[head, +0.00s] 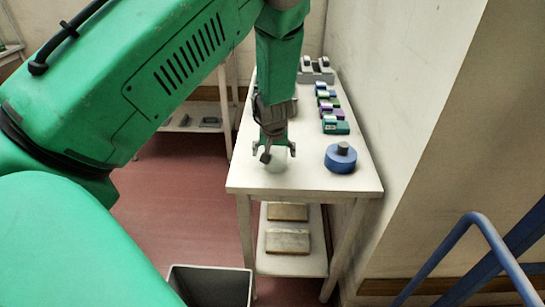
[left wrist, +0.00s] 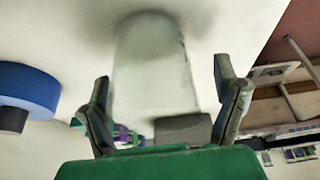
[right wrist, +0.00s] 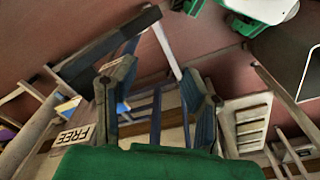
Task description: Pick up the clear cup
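The clear cup (head: 277,164) stands near the front edge of the white table (head: 240,176). It is pale and translucent and also shows in the left wrist view (left wrist: 154,68), between my left fingers. My left gripper (head: 276,151) points down at the cup from above, with a finger on either side. The left wrist view (left wrist: 162,85) shows its fingers spread, with a gap to the right finger; contact on the left side cannot be told. My right gripper (right wrist: 155,80) is open and empty in its own wrist view, away from the table. It does not show in the head view.
A blue round object with a dark knob (head: 341,158) stands right of the cup. Several small coloured boxes (head: 335,127) line the table's right side, with a grey device (head: 316,70) behind. A grey bin (head: 210,285) and blue rails (head: 485,250) stand in front.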

